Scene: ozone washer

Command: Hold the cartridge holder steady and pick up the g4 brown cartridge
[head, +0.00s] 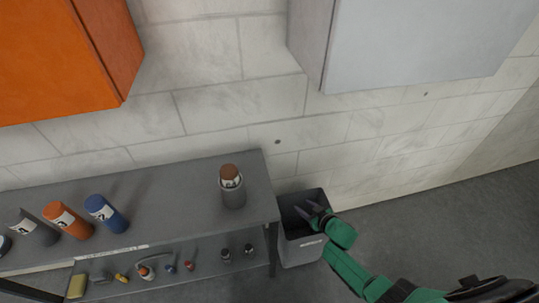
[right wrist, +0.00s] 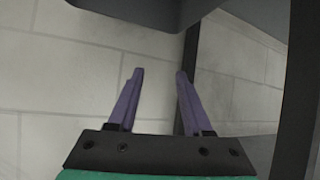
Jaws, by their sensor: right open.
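The brown-topped cartridge (head: 230,172) stands upright at the right end of the grey bench in the head view. It sits in a grey cylindrical holder (head: 233,197), and its white label faces out; I cannot read it. My right gripper (head: 309,210) is right of the bench, in front of or over a grey bin, apart from the cartridge and holder. In the right wrist view its purple fingers (right wrist: 160,74) are spread with nothing between them. Neither cartridge nor holder can be made out there. My left gripper is not in view.
The grey bench (head: 165,200) carries blue (head: 107,213), orange (head: 68,220) and grey (head: 33,228) cartridges at left. Small items lie on its lower shelf. The grey bin (head: 300,249) stands beside its right end. Orange (head: 55,55) and grey (head: 415,45) cabinets hang above.

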